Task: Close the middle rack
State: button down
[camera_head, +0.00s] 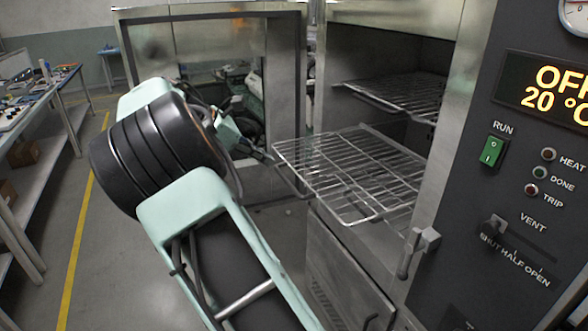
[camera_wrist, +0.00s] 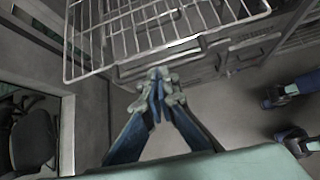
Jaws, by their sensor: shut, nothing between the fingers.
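The pulled-out wire rack (camera_head: 345,178) sticks out of the open oven chamber, below a higher wire rack (camera_head: 400,92) that sits inside. In the wrist view the pulled-out rack (camera_wrist: 150,30) fills the top, with its outer edge crossing the picture. My gripper (camera_wrist: 158,78) is shut and empty, its blue fingertips together just past that edge in the picture. I cannot tell whether it touches the rack. In the head view my arm hides most of the gripper, near the rack's left end.
The oven door (camera_head: 215,90) stands open at the left behind my arm. A latch handle (camera_head: 418,250) juts from the oven front by the rack's right side. The control panel (camera_head: 535,150) is at the right. A workbench (camera_head: 40,110) stands far left, with open floor between.

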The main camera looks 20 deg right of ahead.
jog(key=x, duration=1.1)
jog(key=shift+w+n, duration=0.35)
jog(key=shift+n, duration=0.05)
